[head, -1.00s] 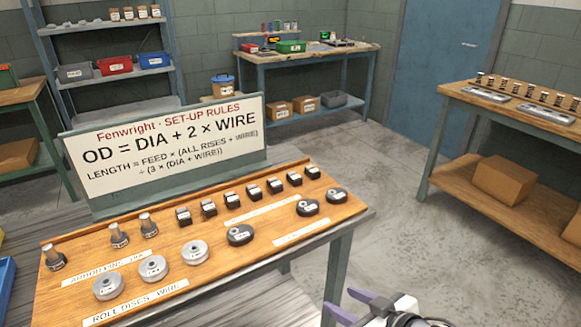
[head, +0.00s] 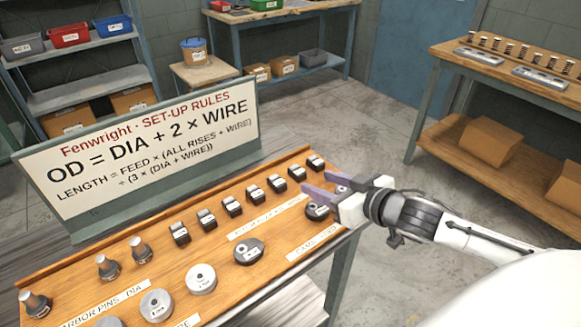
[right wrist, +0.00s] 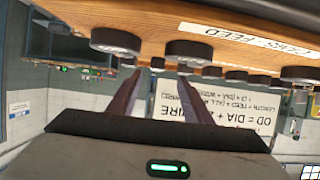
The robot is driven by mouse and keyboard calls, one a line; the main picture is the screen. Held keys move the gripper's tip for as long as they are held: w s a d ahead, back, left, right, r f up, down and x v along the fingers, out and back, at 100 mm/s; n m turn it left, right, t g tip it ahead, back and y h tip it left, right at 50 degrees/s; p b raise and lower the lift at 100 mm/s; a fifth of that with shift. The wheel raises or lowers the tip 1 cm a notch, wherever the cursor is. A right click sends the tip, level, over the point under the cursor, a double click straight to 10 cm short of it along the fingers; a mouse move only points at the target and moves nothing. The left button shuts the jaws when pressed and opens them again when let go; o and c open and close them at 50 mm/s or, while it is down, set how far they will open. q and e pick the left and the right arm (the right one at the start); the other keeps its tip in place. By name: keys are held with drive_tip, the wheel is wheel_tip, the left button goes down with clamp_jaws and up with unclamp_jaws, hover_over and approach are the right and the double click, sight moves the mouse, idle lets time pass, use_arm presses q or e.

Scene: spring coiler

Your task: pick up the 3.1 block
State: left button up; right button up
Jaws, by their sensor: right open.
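Several small black blocks with pale labels stand in a row on the wooden board, from a near-left block (head: 180,233) to a far-right block (head: 316,163). Their numbers are too small to read, so I cannot tell which is the 3.1 block. My right gripper (head: 317,183) is open and empty, its purple fingers reaching over the right edge of the board, close to the far-right blocks. The right wrist view, upside down, shows both fingers (right wrist: 161,78) apart with nothing between them. My left gripper is not in view.
Black round cams (head: 248,251) lie in front of the blocks; another (head: 317,211) is just below the right gripper. Arbor pins (head: 140,250) and grey roll discs (head: 201,279) stand at the left. A rules sign (head: 150,150) rises behind the board.

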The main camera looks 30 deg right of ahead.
sight(300, 172)
drive_tip(key=shift+x, duration=1.8)
drive_tip(key=shift+w, duration=0.55)
drive_tip(key=x, duration=0.3)
drive_tip(key=shift+w+d, duration=0.15)
drive_tip(key=shift+d, duration=0.1)
drive_tip(key=shift+w+f, duration=0.2)
drive_tip(key=shift+w, duration=0.2)
drive_tip(key=shift+r, duration=0.1)
clamp_jaws()
